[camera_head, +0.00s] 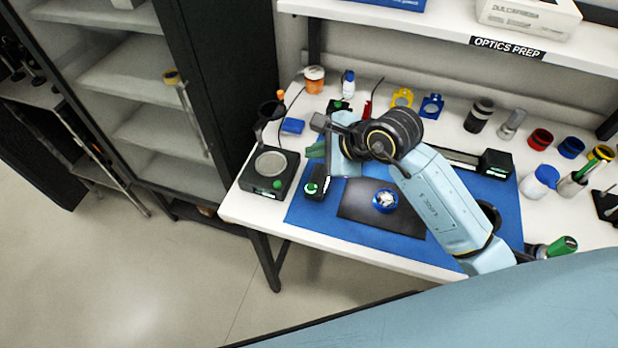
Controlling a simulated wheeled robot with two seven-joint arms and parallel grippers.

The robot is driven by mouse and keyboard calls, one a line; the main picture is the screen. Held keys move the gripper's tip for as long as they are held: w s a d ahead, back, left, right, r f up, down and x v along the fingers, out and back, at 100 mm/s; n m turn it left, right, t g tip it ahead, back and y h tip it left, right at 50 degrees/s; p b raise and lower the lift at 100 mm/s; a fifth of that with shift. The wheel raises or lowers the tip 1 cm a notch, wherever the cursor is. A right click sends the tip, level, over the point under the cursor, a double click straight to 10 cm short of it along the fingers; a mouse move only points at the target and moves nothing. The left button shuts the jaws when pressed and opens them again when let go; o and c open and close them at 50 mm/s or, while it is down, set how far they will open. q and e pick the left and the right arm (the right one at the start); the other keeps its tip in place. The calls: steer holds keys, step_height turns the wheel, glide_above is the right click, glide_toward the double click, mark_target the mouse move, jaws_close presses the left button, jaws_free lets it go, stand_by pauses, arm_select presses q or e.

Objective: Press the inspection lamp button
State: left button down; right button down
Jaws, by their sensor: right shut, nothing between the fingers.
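A black box device (269,173) with a round pale plate on top and a green button (277,184) on its front stands at the left end of the bench. A small black box (317,184) with a green button (310,188) sits just right of it, on the blue mat. I cannot tell which button belongs to the inspection lamp. My right gripper (328,148) is shut and empty, behind the small box as seen here and apart from both buttons in the picture. Its wrist partly hides its fingers. My left gripper is out of view.
The blue mat (314,217) holds a dark sheet (352,206) with a small blue-and-white round item (385,201). Jars, bottles and colored optic mounts line the back. A black box (495,163) is at the right. A shelf (450,35) overhangs the back.

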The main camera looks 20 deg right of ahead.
mark_target(311, 187)
steer(key=shift+f, duration=0.15)
step_height(311, 187, down, 8)
steer(key=b, duration=0.7)
steer(key=shift+f, duration=0.25)
stand_by(1.8)
steer(key=shift+f+b, duration=0.35)
steer(key=shift+f, duration=0.1)
